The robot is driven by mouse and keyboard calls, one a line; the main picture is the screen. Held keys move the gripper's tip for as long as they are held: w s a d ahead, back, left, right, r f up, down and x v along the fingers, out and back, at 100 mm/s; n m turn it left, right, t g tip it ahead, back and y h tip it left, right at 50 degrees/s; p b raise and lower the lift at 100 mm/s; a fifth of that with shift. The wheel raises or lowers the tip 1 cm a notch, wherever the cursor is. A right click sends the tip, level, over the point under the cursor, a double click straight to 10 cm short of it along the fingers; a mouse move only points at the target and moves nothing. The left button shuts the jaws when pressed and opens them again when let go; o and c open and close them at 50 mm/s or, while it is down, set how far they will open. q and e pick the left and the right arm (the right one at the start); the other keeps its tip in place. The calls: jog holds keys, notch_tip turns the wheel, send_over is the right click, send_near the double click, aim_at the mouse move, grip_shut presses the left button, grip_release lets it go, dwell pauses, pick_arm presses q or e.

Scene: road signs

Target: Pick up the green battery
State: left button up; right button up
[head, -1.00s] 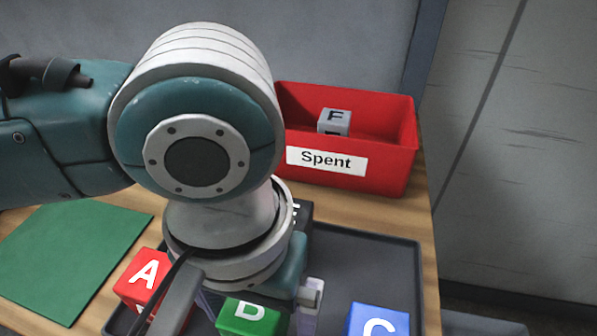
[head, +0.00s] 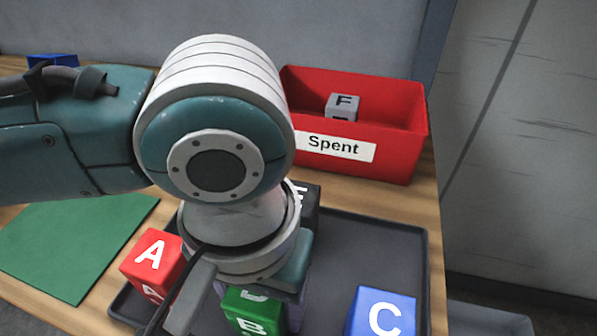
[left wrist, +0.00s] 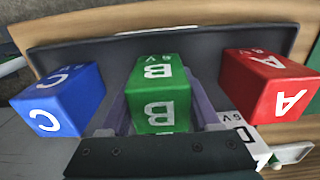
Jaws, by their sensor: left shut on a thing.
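The green battery (head: 248,312) is a green block marked with a white B, at the bottom of the head view, partly covered by my left arm. In the left wrist view the green battery (left wrist: 160,95) is between the two fingers of my left gripper (left wrist: 158,112), which is shut on it. In the head view the left gripper (head: 262,300) is mostly hidden behind its own wrist. The battery is over the dark grey tray (head: 395,245); I cannot tell whether it touches the tray. My right gripper is not in view.
A red block A (head: 153,262) is left of the green one and a blue block C (head: 382,315) right. A black block E (head: 306,203) is behind my wrist. A red bin labelled Spent (head: 395,160) holds a grey block F (head: 342,107). A green mat (head: 70,245) lies left.

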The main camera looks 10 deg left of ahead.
pick_arm(q)
grip_shut()
jog(key=shift+r, duration=0.1)
notch_tip(320, 180, up, 20)
jog(key=p, duration=0.5)
jog(key=shift+p, duration=0.3)
